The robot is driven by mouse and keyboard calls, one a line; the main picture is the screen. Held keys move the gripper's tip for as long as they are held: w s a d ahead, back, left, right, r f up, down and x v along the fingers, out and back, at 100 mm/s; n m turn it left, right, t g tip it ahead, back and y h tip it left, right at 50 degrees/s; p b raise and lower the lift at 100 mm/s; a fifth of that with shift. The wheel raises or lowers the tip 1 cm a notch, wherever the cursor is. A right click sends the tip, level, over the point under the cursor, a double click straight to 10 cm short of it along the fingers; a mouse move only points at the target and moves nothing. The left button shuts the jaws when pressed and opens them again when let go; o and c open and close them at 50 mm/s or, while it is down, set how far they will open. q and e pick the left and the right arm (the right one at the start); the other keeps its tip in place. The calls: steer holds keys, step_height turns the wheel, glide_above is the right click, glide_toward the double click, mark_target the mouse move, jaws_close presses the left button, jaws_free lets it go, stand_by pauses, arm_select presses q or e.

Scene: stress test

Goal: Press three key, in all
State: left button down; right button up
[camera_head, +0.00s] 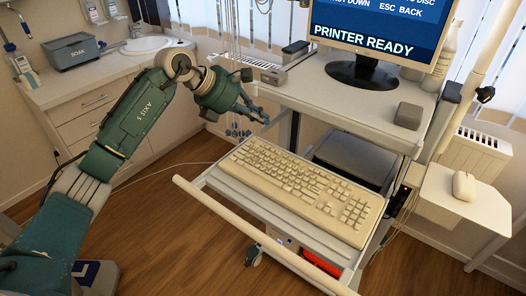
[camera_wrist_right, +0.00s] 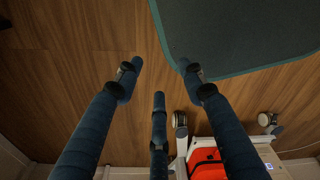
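A beige keyboard (camera_head: 300,188) lies on the pull-out tray (camera_head: 216,178) of a cart, its keys facing up. A monitor (camera_head: 385,28) above it reads "PRINTER READY", with "ESC BACK" among the lines over that. My left gripper (camera_head: 254,113) is at the keyboard's far left end in the picture, fingers spread and empty. I cannot tell its height over the tray, and no key contact shows. My right gripper (camera_wrist_right: 160,74) shows only in the right wrist view, its three fingers apart and empty over the wooden floor.
The tray has a raised front rail (camera_head: 255,232). A white mouse (camera_head: 464,186) sits on a side shelf at right. A small grey box (camera_head: 408,116) is on the cart top. Cords with weights hang beside my left gripper. A dark mat (camera_wrist_right: 245,35) and red object (camera_wrist_right: 207,163) show below.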

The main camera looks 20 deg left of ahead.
arm_select(q)
steer(key=f, duration=0.2)
steer(key=b, duration=0.5)
glide_above(263, 152)
steer(key=f, duration=0.5)
steer(key=shift+s+a+f, duration=0.2)
steer(key=shift+a, duration=0.1)
steer(key=shift+f, duration=0.65)
steer(key=shift+f+b, duration=0.1)
steer(key=shift+b, duration=0.2)
steer(key=shift+f, duration=0.3)
